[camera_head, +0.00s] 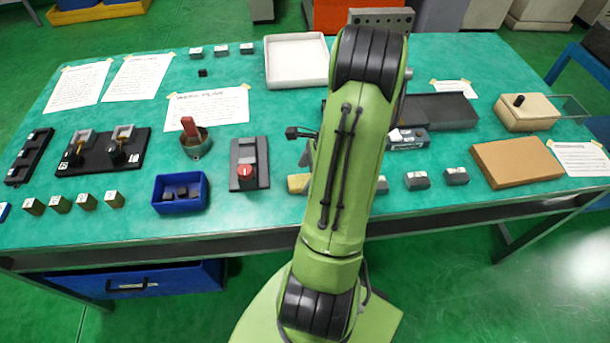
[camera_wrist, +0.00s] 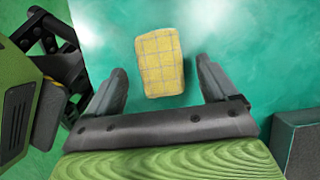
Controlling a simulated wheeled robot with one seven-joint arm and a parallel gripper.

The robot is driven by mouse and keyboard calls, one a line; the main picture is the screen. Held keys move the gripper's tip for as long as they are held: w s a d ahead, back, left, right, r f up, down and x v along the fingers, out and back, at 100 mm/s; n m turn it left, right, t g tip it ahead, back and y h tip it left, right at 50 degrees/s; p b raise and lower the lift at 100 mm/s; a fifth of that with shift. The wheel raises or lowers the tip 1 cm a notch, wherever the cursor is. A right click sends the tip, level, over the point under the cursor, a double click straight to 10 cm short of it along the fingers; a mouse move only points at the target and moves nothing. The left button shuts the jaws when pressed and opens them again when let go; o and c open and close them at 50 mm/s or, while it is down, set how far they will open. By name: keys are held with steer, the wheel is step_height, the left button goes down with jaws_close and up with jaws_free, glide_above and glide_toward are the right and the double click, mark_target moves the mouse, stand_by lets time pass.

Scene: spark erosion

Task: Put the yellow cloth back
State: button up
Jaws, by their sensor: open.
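The yellow cloth (camera_wrist: 160,66) shows in the wrist view as a small folded pad with a grid pattern, lying on the green tabletop. In the head view a yellow piece (camera_head: 298,183), which looks like the same cloth, shows at the left edge of my arm near the table's front; the rest is hidden behind the arm. My gripper (camera_wrist: 161,82) is open in the wrist view, with one finger on each side of the cloth and a gap on both sides. How high the fingers are above the cloth I cannot tell.
A grey device with a red knob (camera_head: 245,172) and a blue bin (camera_head: 180,205) stand left of my arm. A white tray (camera_head: 296,78) is at the back. Right are small grey blocks (camera_head: 416,180), a brown board (camera_head: 516,162) and a beige box (camera_head: 527,115). A grey block (camera_wrist: 298,140) shows lower right in the wrist view.

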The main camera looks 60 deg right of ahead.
steer(key=p+v, duration=0.3)
steer(key=v, duration=0.7)
step_height(320, 180, up, 5)
steer(key=n, duration=0.5)
glide_above(299, 183)
steer(key=w+a+r+n+h, duration=0.25)
steer(key=a+r+n, duration=0.45)
steer(key=a, duration=0.4)
steer(key=s+a+r+n+t, duration=0.1)
steer(key=s+a+r+n, duration=0.1)
steer(key=s+a+n, duration=0.2)
steer(key=s+a+r+n+t, duration=0.1)
steer(key=s+a+r+n, duration=0.2)
steer(key=a+n, duration=0.7)
steer(key=shift+s+a+n, duration=0.2)
steer(key=shift+s+n, duration=0.35)
steer(key=shift+n, duration=0.35)
steer(key=shift+r+h, duration=0.25)
steer(key=shift+r, duration=0.05)
